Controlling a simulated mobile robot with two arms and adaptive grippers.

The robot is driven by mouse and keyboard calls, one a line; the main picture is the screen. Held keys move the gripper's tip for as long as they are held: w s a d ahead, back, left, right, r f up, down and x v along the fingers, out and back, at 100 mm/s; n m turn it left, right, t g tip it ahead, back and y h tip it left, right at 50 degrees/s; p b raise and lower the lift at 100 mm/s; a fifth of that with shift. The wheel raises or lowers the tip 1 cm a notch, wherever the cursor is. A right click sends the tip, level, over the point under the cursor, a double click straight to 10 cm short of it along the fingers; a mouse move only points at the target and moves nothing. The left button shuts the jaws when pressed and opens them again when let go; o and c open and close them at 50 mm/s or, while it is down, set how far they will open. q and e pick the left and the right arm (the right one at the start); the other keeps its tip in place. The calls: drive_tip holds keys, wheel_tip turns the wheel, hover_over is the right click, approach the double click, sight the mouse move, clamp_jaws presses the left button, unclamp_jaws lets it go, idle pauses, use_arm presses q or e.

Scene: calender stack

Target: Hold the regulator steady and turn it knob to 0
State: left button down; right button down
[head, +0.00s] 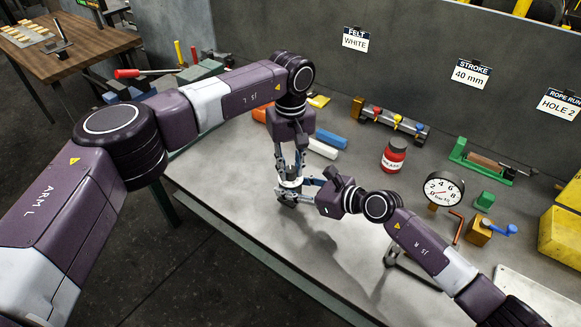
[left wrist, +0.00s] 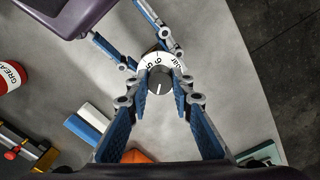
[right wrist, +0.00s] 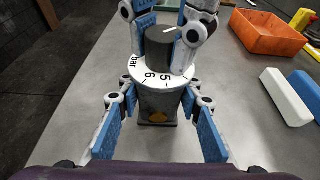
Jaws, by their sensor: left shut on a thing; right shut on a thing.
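The regulator (right wrist: 157,103) stands upright on the grey bench, with a grey body, a white scale ring and a black knob (left wrist: 160,80) on top. The ring shows 5, 6 and "bar"; no 0 is visible. The knob's white pointer line shows in the left wrist view, towards the picture's bottom, away from those marks. My left gripper (head: 289,178) comes down from above, shut on the knob. My right gripper (head: 308,190) reaches in from the right, shut on the body below the ring. The grippers hide much of the regulator in the head view.
Blue (head: 331,139) and white (head: 321,149) blocks and an orange bin (right wrist: 268,32) lie near the left arm. The bench's front edge is close to the regulator.

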use_arm(q)
drive_tip(key=n, duration=1.2)
drive_tip(key=shift+n, duration=1.8)
drive_tip(key=c, duration=1.7)
unclamp_jaws()
